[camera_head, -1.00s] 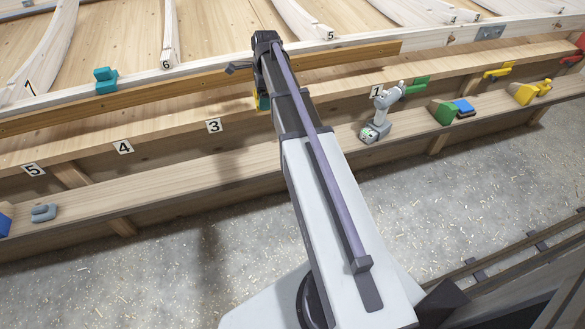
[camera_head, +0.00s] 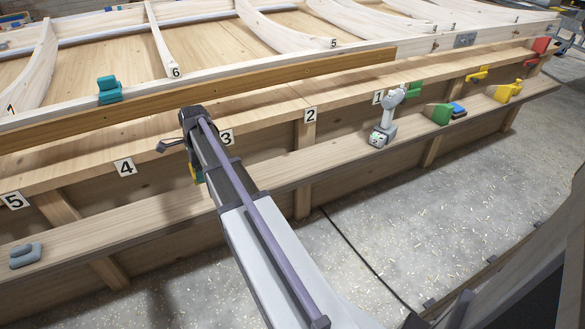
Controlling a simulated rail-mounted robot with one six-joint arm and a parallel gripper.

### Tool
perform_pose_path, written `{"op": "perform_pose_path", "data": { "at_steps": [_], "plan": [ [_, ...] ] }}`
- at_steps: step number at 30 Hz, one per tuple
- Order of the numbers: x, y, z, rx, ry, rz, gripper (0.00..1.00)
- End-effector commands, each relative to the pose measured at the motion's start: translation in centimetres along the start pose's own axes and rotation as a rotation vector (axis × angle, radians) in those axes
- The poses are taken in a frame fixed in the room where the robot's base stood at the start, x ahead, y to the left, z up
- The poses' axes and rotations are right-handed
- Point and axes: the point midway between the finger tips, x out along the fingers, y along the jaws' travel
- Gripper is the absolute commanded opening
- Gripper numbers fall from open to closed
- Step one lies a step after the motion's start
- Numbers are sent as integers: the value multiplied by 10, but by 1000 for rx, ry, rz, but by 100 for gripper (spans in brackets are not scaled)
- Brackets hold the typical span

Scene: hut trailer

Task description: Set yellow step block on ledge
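My arm reaches over the workbench, and its wrist hides most of my gripper (camera_head: 196,175). A small yellow patch with a teal bit shows at the gripper, beside the arm and in front of the lower shelf. I cannot tell whether this is the yellow step block or whether the fingers are shut. The long upper ledge (camera_head: 75,172) carries number tags, including 5, 4, 3, 2 and 1. The lower shelf (camera_head: 270,172) runs below it. A yellow block (camera_head: 503,93) sits on the lower shelf at the far right, with another yellow piece against it.
A grey-white device (camera_head: 385,120) stands on the lower shelf below tag 1. Green (camera_head: 438,113) and blue (camera_head: 458,110) blocks lie right of it. A grey piece (camera_head: 25,255) lies at left. A teal clamp (camera_head: 109,90) sits on the frame edge above a brown beam (camera_head: 300,72).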

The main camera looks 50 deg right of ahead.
Motion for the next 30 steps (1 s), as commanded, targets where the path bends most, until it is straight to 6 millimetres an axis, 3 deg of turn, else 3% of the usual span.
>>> {"op": "perform_pose_path", "data": {
  "at_steps": [5,12,18,24,30],
  "plan": [
    [4,0,0,0,0,0,66],
    [62,0,-7,0,0,0,66],
    [67,0,-8,0,0,0,66],
    [104,0,-13,0,0,0,66],
    [100,0,-12,0,0,0,66]
  ]
}}
